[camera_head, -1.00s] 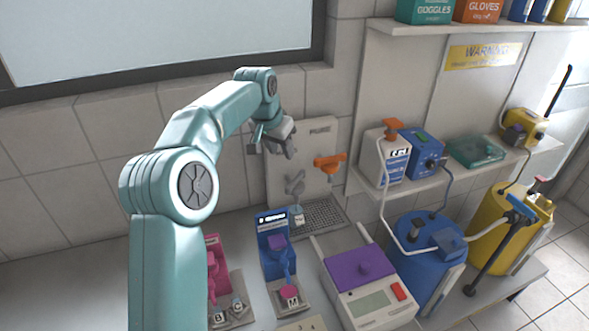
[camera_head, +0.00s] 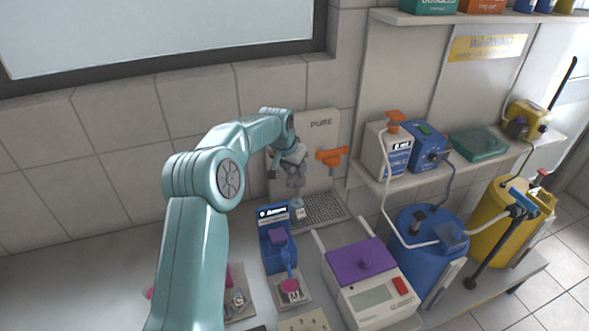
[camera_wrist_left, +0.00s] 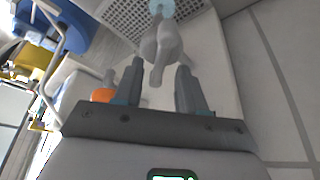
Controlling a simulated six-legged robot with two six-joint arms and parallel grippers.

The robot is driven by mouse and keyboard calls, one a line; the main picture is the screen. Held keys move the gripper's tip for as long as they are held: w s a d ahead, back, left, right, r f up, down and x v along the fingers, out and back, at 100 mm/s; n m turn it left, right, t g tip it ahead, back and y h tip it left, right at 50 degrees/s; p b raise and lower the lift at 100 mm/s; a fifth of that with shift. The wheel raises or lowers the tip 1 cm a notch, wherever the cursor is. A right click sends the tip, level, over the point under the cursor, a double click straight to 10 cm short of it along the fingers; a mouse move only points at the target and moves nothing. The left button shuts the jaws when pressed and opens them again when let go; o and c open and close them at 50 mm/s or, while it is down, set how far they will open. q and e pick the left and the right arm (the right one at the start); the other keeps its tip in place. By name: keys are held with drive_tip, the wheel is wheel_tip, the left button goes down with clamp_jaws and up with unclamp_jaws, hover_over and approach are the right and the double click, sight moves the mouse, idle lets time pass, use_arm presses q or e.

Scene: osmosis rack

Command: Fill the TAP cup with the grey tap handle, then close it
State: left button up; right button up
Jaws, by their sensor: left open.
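My left gripper (camera_head: 289,163) is open at the grey tap handle (camera_head: 295,182) on the white PURE panel (camera_head: 321,127). In the left wrist view its two fingers (camera_wrist_left: 159,88) stand either side of the end of the grey handle (camera_wrist_left: 160,50), with gaps visible at both sides. A small cup (camera_head: 299,209) with a pale label stands on the drip grate below the grey tap. In the left wrist view a round pale-blue shape (camera_wrist_left: 161,7) shows past the handle, at the cup. I cannot tell the water level. My right gripper is not in view.
An orange tap handle (camera_head: 331,157) sits right of the grey one, close to a finger in the wrist view. The perforated grate (camera_head: 325,210) lies below. A blue device (camera_head: 275,240) and a purple-topped balance (camera_head: 362,262) stand in front.

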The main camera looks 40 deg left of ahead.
sight(295, 172)
use_arm(q)
drive_tip(key=w+f, duration=0.1)
drive_tip(key=a+f, duration=0.1)
drive_tip(key=shift+w+f, duration=0.3)
drive_tip(key=shift+w, duration=0.1)
drive_tip(key=shift+w+d, duration=0.1)
drive_tip(key=shift+d, duration=0.1)
drive_tip(key=shift+s+d+r, duration=0.3)
drive_tip(key=shift+s+r, duration=0.1)
drive_tip(key=shift+s, duration=0.1)
drive_tip(key=shift+s+a, duration=0.1)
drive_tip(key=shift+a, duration=0.1)
drive_tip(key=shift+c, duration=1.3)
drive_tip(key=shift+w+a+f, duration=0.15)
drive_tip(key=shift+w+f, duration=0.05)
drive_tip(key=shift+f, duration=0.05)
drive_tip(key=c, duration=0.5)
drive_tip(key=shift+w, duration=0.15)
drive_tip(key=shift+d, duration=0.2)
drive_tip(key=shift+a, duration=0.15)
